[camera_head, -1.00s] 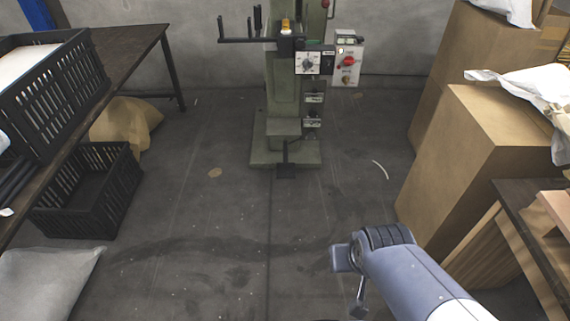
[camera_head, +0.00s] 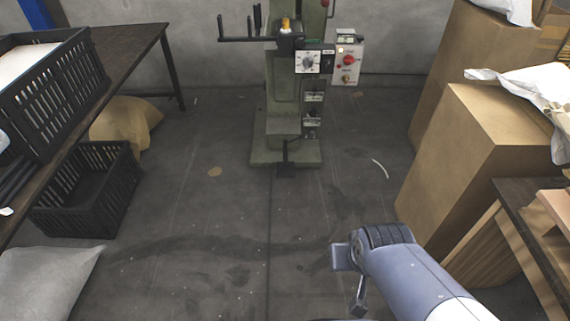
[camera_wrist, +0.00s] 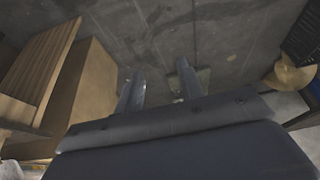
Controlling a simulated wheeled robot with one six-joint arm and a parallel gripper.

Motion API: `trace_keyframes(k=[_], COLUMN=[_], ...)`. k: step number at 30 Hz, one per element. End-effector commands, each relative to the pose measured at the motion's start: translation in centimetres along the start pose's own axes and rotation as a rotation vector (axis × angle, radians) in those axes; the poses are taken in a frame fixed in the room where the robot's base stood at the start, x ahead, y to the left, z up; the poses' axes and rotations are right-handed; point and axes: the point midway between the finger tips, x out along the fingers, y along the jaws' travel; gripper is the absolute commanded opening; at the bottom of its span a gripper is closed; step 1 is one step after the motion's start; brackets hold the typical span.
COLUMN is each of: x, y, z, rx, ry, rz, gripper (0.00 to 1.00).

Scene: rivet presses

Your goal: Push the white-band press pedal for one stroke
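A green press (camera_head: 284,90) stands against the back wall, with a dial and a control box with a red knob on its right. Its small dark pedal (camera_head: 286,170) sticks out at the front of the base, near the floor. I cannot make out a white band on the press. My gripper (camera_head: 350,278) is at the lower right, in front of the press and well short of the pedal, touching nothing. In the wrist view its two fingers (camera_wrist: 159,88) are apart with nothing between them. A pale greenish patch beside one finger may be the press base; the pedal is not clear there.
Tall cardboard boxes (camera_head: 480,150) stand on the right by a wooden pallet-like stack. A table (camera_head: 125,60) with a black crate (camera_head: 50,95) is on the left; another crate (camera_head: 90,190) and sacks lie on the floor. The floor between is clear.

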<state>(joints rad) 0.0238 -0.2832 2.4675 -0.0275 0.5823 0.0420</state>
Motion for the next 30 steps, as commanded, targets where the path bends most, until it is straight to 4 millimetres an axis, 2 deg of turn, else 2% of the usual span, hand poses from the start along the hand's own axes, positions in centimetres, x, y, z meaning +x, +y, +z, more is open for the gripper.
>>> trace_keyframes(k=[7,11,14,17,21,26,30], x=[0.0,0.3,1.4,3.5,7.6,13.1,18.6], y=[0.0,0.0,0.0,-0.1,-0.2,-0.3,-0.3], z=[0.0,-0.1,-0.6,-1.6,-3.3,-5.0,-5.9], rx=[0.000,-0.018,-0.084,-0.213,-0.459,-0.752,-1.008], ry=[0.000,-0.004,-0.018,-0.043,-0.086,-0.129,-0.160], rz=[0.000,0.000,-0.001,-0.005,-0.022,-0.054,-0.093], gripper=[0.36,0.26,0.18,0.09,0.00,0.00,0.00])
